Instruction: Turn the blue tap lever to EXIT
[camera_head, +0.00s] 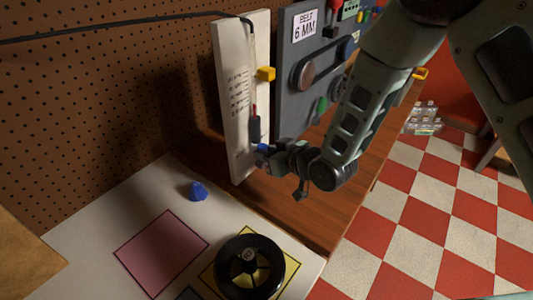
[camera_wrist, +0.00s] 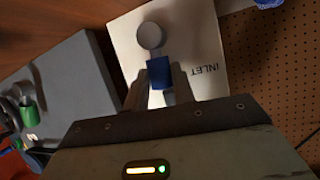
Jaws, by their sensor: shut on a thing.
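The blue tap lever (camera_wrist: 159,72) is in the wrist view, in front of a white board (camera_wrist: 125,35). A round grey end piece (camera_wrist: 150,36) sits just above the blue part. My gripper (camera_wrist: 159,88) has one finger on each side of the lever and is shut on it. The word INLET is printed on the board, right of the lever in the wrist view. I see no EXIT mark that I can read. In the head view my gripper (camera_head: 268,154) is at the lower part of the white board (camera_head: 233,70), with a little blue showing at its tip.
A grey panel (camera_head: 290,90) with knobs and pulleys stands right of the board. A black cable runs to the board, which carries a yellow block (camera_head: 266,73). A blue piece (camera_head: 198,191) and a black ring with spokes (camera_head: 249,266) lie on the white tabletop (camera_head: 95,225).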

